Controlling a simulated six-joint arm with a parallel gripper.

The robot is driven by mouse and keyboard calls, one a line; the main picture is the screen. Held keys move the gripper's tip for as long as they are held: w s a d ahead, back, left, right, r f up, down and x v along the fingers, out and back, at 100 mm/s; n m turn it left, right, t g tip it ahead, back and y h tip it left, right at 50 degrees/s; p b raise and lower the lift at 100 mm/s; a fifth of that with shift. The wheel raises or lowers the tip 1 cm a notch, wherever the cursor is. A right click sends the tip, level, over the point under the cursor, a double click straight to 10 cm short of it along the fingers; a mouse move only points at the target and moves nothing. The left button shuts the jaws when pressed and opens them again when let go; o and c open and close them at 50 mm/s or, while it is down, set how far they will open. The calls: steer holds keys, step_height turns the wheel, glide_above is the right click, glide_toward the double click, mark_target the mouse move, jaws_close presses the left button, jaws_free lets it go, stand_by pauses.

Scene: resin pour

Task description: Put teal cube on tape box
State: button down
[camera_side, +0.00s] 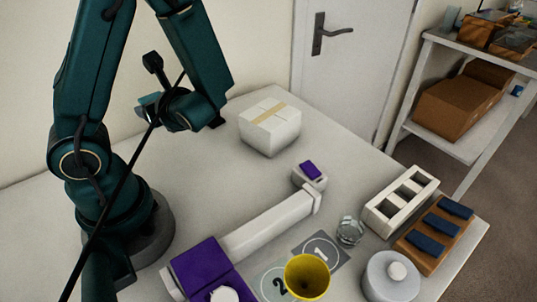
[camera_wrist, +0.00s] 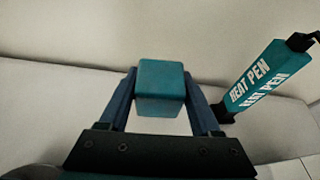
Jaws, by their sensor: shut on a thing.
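The teal cube (camera_wrist: 160,88) is held between the two blue fingers of my gripper (camera_wrist: 160,95) in the wrist view. The fingers are shut on its sides, and the cube looks clear of the table. The tape box (camera_side: 270,125), a white carton with a tan tape strip, stands near the back of the table in the side view. My arm's end is in the air to the left of the box. In the side view my arm's wrist makes the cube hard to make out.
A teal pen lettered HEAT PEN (camera_wrist: 262,82) shows right of the cube. A white block with a purple top (camera_side: 310,175), a yellow cup (camera_side: 307,277), a glass jar (camera_side: 349,231), a white rack (camera_side: 401,200) and an orange tray (camera_side: 412,244) stand farther forward. The table around the box is clear.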

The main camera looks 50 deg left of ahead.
steer(key=shift+r, duration=0.2)
steer(key=w+m+t, duration=0.2)
steer(key=w+t, duration=0.1)
steer(key=w, duration=0.2)
step_height(320, 180, up, 8)
steer(key=m+t+h, duration=0.4)
steer(key=m+t, duration=0.4)
glide_above(270, 113)
step_height(270, 113, down, 10)
steer(key=shift+w, duration=0.1)
steer(key=shift+f, duration=0.1)
steer(key=shift+c, duration=0.4)
jaws_free()
